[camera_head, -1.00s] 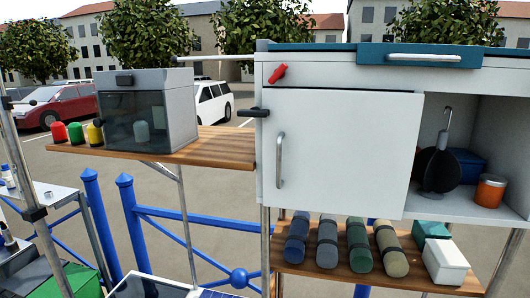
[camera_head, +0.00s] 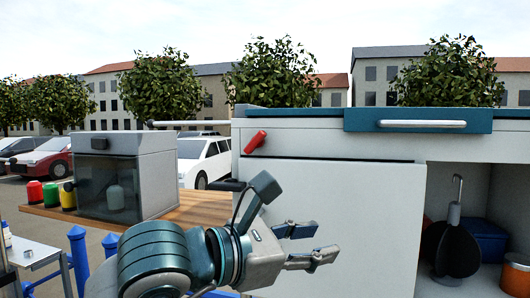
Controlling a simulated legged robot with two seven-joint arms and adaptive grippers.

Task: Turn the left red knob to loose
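One red knob (camera_head: 255,142) shows on the upper left of the white cabinet's front, tilted with its upper end to the right. My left gripper (camera_head: 324,244) is in front of the white cabinet door, below and to the right of the knob and apart from it. Its two fingers point right with a gap between them, and nothing is held. My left arm comes in from the bottom left and hides the lower left of the door. My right gripper is not in view.
The white cabinet door (camera_head: 385,200) is behind my gripper. A dark latch (camera_head: 228,185) juts out at its left. A wooden shelf (camera_head: 190,208) on the left holds a grey box (camera_head: 150,172) and several coloured bottles.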

